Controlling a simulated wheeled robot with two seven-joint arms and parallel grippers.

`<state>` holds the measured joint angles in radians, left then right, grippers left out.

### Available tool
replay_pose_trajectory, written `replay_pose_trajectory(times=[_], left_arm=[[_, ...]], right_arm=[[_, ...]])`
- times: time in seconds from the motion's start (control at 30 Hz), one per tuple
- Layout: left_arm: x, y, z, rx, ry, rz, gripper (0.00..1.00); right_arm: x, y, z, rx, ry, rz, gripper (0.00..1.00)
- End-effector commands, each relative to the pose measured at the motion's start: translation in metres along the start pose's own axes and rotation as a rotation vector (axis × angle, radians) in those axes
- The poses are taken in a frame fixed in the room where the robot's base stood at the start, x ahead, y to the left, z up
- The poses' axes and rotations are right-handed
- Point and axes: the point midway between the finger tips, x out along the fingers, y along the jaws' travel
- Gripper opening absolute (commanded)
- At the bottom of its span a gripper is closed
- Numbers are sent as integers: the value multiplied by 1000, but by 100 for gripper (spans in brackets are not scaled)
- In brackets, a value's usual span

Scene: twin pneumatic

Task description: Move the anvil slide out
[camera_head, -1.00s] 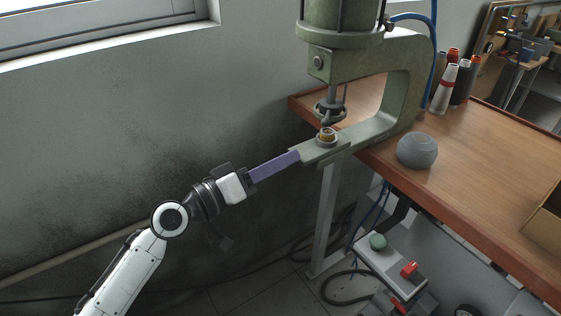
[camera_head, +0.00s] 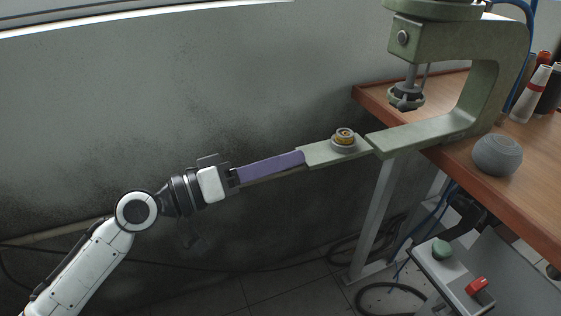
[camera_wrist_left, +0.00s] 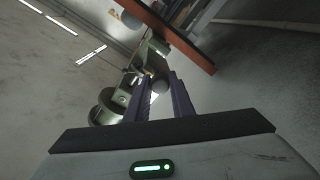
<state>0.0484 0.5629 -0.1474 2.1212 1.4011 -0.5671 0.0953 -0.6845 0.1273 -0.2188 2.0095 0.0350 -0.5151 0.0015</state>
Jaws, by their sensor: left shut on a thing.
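The anvil slide (camera_head: 318,155) is a pale green bar that sticks out to the left from the lower arm of the green press (camera_head: 425,135). A round die with a brass-coloured ring (camera_head: 344,137) sits on the slide, well left of the press's upper punch (camera_head: 406,97). My left gripper (camera_head: 302,157) has long purple fingers shut at the slide's outer left end. In the left wrist view, the fingers (camera_wrist_left: 160,98) close around a round grey knob (camera_wrist_left: 159,87) at that end. My right gripper is out of view.
The press stands on a wooden bench (camera_head: 540,190) with a grey round object (camera_head: 497,155) and spools (camera_head: 530,95). The grey wall is behind my left arm; space left of the slide is clear.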

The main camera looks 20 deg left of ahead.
Motion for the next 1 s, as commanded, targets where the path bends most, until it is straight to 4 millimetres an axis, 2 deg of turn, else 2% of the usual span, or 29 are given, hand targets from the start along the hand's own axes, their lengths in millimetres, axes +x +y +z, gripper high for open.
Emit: replay_pose_trajectory(times=[0.03, 0.13, 0.5, 0.57, 0.8, 1.0], left_arm=[[0, -1, 2, -1, -5, -3, 23], [-1, -1, 1, -1, -3, -4, 40], [-6, -2, 1, 1, -1, -4, 40], [-13, -3, 2, 0, -1, -6, 40], [-60, -5, 5, 0, -4, -7, 40], [-89, -3, 3, -2, -2, -5, 40]], right_arm=[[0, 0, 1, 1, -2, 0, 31], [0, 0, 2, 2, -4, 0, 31], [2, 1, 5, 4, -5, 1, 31], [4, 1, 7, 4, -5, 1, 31], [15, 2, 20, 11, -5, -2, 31], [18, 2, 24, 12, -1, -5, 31]])
